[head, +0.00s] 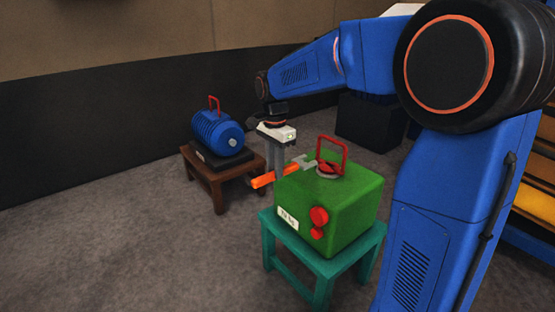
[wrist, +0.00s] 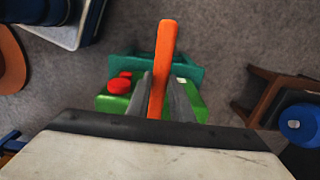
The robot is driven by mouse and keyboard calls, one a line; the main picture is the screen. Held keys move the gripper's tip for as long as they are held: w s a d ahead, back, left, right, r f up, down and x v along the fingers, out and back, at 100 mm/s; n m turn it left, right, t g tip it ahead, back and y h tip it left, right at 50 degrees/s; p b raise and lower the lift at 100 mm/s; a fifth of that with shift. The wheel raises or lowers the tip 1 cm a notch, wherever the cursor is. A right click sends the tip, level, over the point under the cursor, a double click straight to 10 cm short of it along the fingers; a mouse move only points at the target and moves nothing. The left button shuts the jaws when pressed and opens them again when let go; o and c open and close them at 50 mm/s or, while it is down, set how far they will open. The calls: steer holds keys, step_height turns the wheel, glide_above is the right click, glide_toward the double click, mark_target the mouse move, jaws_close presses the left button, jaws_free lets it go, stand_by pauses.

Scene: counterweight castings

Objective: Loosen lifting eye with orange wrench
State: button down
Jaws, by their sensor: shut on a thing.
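The orange wrench (head: 264,180) has an orange handle and a grey open-ended head. My gripper (head: 276,176) is shut on its handle, left of the green casting. The wrench's grey head points right, over the casting's top, close to the base of the red lifting eye (head: 333,155). I cannot tell whether the head touches it. The lifting eye stands upright on the green casting (head: 345,203), which rests on a teal stool (head: 322,265). In the wrist view the orange handle (wrist: 164,60) lies between my fingers, and the wrench's head and the eye are hidden.
A blue motor (head: 217,133) with a red lifting eye sits on a brown stool (head: 211,181) at the left. The green casting has red round knobs (head: 319,216) and a white label on its sides. Shelving stands at the right edge. Open floor lies at the front left.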

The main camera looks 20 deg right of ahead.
mark_target(298, 162)
stand_by(0.4)
steer(key=shift+f, duration=3.3)
steer(key=w+d, duration=0.2)
steer(key=d, duration=0.4)
steer(key=shift+w+d, duration=0.25)
steer(key=shift+d, duration=0.1)
steer(key=shift+f, duration=0.1)
steer(key=shift+s, duration=0.1)
steer(key=shift+s+d+n, duration=0.4)
steer(key=shift+s+n, duration=0.2)
steer(key=shift+s, duration=0.15)
steer(key=shift+s, duration=0.1)
steer(key=shift+s+d+n, duration=0.45)
steer(key=shift+s+n, duration=0.05)
steer(key=shift+s, duration=0.25)
